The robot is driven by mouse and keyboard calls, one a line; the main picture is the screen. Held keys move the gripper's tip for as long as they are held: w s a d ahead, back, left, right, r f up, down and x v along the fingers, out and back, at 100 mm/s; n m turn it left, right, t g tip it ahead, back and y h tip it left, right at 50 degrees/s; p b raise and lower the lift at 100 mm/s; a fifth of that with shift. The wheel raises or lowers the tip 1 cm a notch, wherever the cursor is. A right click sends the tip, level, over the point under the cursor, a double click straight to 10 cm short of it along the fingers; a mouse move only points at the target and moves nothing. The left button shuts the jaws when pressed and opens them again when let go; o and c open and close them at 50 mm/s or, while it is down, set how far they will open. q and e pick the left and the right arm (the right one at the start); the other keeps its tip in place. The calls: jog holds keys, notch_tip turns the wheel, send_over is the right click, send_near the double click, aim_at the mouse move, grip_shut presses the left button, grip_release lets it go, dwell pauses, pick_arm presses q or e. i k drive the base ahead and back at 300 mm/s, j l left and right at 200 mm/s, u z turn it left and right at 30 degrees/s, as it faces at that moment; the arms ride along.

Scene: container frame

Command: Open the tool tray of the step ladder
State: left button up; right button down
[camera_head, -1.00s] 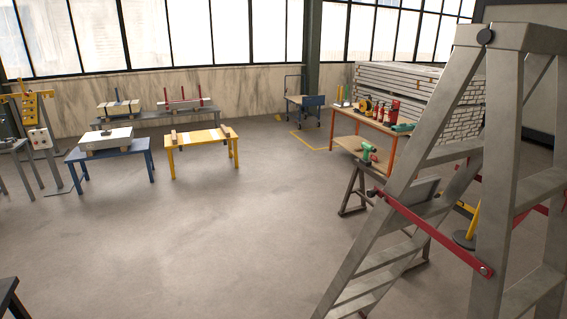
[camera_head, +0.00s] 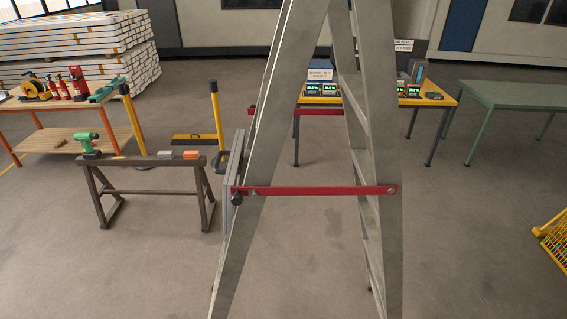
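The grey metal step ladder (camera_head: 255,210) stands upright in the middle of the camera_head view, seen from its side with its legs spread. Its top is cut off by the upper picture edge. Red bars (camera_head: 315,190) join its front and rear legs. A flat grey panel (camera_head: 233,180), which looks like the tool tray, stands nearly upright against the ladder's left side, with a dark knob at its lower end. I cannot tell for sure that it is the tray. Neither of my grippers is in view.
A dark sawhorse (camera_head: 150,162) with a green drill (camera_head: 88,145) stands left of the ladder. An orange-legged workbench (camera_head: 60,110) is behind it. A yellow table (camera_head: 440,98) and a green table (camera_head: 510,95) stand behind to the right. The floor around the ladder is mostly clear.

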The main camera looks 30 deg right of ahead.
aim_at(234, 168)
jog(key=i+j+z, duration=0.35)
jog(key=j+z, duration=0.25)
jog(key=z, duration=0.15)
jog(key=i+j+z, duration=0.2)
jog(key=j+z, duration=0.5)
jog(key=j, duration=0.15)
jog(key=i+j, duration=0.05)
